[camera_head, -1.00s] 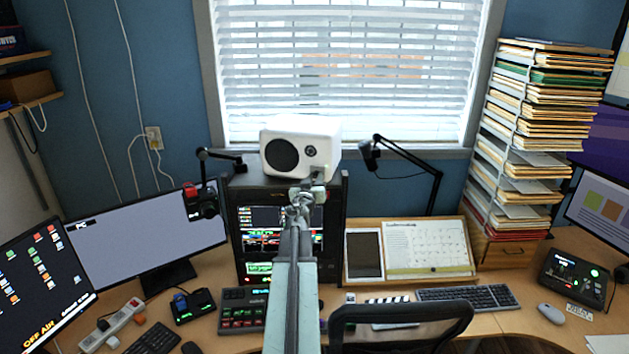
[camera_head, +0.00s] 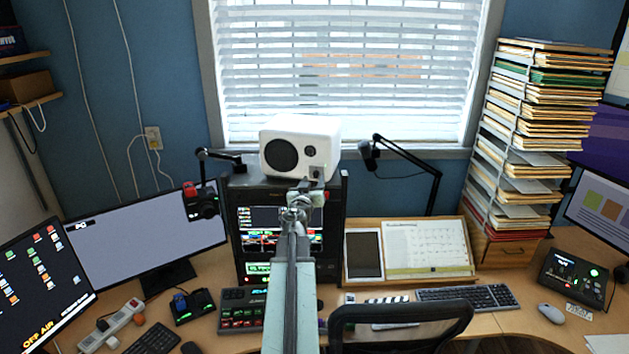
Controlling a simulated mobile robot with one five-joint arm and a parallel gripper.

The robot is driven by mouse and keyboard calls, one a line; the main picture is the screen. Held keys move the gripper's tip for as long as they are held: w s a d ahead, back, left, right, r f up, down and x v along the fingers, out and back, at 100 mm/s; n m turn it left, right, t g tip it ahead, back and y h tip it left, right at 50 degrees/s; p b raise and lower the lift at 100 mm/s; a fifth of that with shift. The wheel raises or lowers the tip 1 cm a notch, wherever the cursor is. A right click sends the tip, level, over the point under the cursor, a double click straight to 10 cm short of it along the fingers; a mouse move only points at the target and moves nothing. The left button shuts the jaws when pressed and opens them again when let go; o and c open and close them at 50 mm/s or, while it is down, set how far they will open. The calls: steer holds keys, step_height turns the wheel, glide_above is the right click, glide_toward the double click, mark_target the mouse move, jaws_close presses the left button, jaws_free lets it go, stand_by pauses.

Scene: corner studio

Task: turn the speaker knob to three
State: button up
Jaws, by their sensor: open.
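The white speaker (camera_head: 329,138) stands on top of the black equipment rack in front of the window. Its front has a large dark round cone and, to the right of it, a small dark knob (camera_head: 310,151). The knob's marking is too small to read. My arm reaches up from the bottom middle, and my gripper (camera_head: 316,175) is open just below the knob, in front of the speaker's lower right edge. It looks empty. I cannot tell from this view whether it touches the speaker.
The black rack (camera_head: 333,225) with lit screens is behind my arm. A boom microphone (camera_head: 369,156) stands to the right and a camera on an arm (camera_head: 202,202) to the left. A tall paper stack (camera_head: 530,150) is far right. A chair back (camera_head: 400,318) is in front.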

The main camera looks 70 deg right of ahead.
steer(key=a, duration=0.5)
steer(key=shift+s+a, duration=0.2)
steer(key=shift+s, duration=0.2)
